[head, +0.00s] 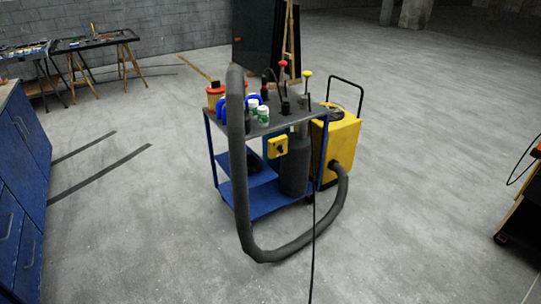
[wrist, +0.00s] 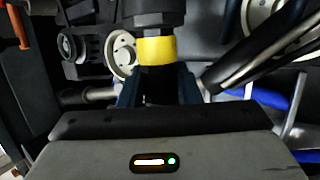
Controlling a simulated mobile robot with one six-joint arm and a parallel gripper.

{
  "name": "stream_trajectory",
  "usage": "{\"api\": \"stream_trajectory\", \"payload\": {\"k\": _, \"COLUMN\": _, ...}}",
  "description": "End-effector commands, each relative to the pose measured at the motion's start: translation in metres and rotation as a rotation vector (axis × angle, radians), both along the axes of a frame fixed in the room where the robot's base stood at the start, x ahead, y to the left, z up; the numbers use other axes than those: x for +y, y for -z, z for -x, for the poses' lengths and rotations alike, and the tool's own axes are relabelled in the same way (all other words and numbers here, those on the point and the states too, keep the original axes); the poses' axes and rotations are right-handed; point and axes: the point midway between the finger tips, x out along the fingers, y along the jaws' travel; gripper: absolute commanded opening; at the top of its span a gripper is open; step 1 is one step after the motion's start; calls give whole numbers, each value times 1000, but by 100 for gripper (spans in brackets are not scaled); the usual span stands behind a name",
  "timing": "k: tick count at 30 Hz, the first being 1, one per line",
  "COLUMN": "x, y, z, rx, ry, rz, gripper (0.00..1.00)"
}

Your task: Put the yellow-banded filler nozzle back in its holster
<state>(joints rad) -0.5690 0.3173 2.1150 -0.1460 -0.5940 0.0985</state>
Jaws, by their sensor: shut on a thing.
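In the wrist view the filler nozzle is a black, round body with a yellow band (wrist: 155,51). My gripper (wrist: 159,88) is shut on its dark part just below the band, with a dark blue-grey finger on either side. The nozzle's upper end runs out of the top of the picture, and its lower end is hidden behind the gripper body. I cannot pick out my gripper or the nozzle in the head view. I cannot tell for certain which fitting is the holster in either view.
A blue-framed cart (head: 263,204) carries jars, bottles and upright rods with red and yellow knobs. A yellow machine (head: 341,140) stands to its right. A thick grey hose (head: 238,150) loops in front. Blue cabinets (head: 20,185) stand at left. The surrounding floor is mostly clear.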

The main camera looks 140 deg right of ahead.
Motion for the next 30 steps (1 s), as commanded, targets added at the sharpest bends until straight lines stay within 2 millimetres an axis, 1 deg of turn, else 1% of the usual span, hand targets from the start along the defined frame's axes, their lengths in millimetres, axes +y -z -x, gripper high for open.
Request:
{"api": "stream_trajectory", "payload": {"k": 19, "x": 0, "y": -44, "z": 0, "rx": -3, "ry": 0, "rz": -1, "gripper": 0}}
{"api": "stream_trajectory", "payload": {"k": 22, "x": 0, "y": -47, "z": 0, "rx": -2, "ry": 0, "rz": -2, "gripper": 0}}
{"api": "stream_trajectory", "payload": {"k": 30, "x": 0, "y": -46, "z": 0, "rx": -2, "ry": 0, "rz": -2, "gripper": 0}}
